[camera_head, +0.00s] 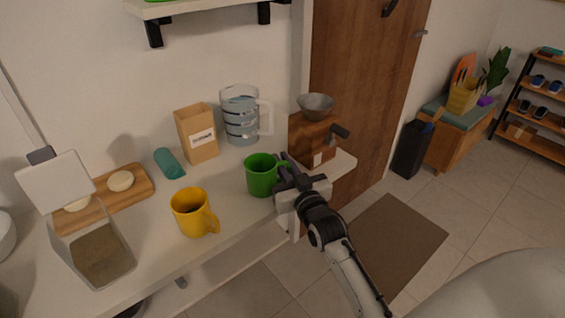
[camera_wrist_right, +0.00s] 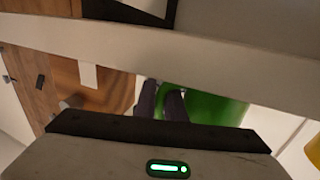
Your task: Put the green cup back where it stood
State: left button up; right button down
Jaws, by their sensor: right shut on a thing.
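The green cup (camera_head: 261,176) is upright over the right front part of the white counter, close to its front edge. My right gripper (camera_head: 284,172) comes from the right and is shut on the cup's handle side. I cannot tell whether the cup's base touches the counter. In the right wrist view the green cup (camera_wrist_right: 208,102) shows just beyond the dark fingers of the right gripper (camera_wrist_right: 161,98), partly hidden by the pale band and the gripper body. My left gripper is not in view.
A yellow mug (camera_head: 192,212) stands left of the green cup. Behind are a glass jug (camera_head: 240,120), a brown paper bag (camera_head: 197,135) and a teal cylinder (camera_head: 167,163). A wooden grinder with a metal bowl (camera_head: 312,138) stands right. A clear bin (camera_head: 98,258) is front left.

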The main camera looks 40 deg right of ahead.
aim_at(269, 175)
jog(key=c, duration=2.3)
grip_release()
jog(key=shift+f, duration=0.15)
jog(key=o, duration=0.5)
jog(key=shift+c, duration=0.2)
jog(key=shift+r, duration=0.2)
jog(key=v, duration=0.7)
jog(key=shift+s, duration=0.3)
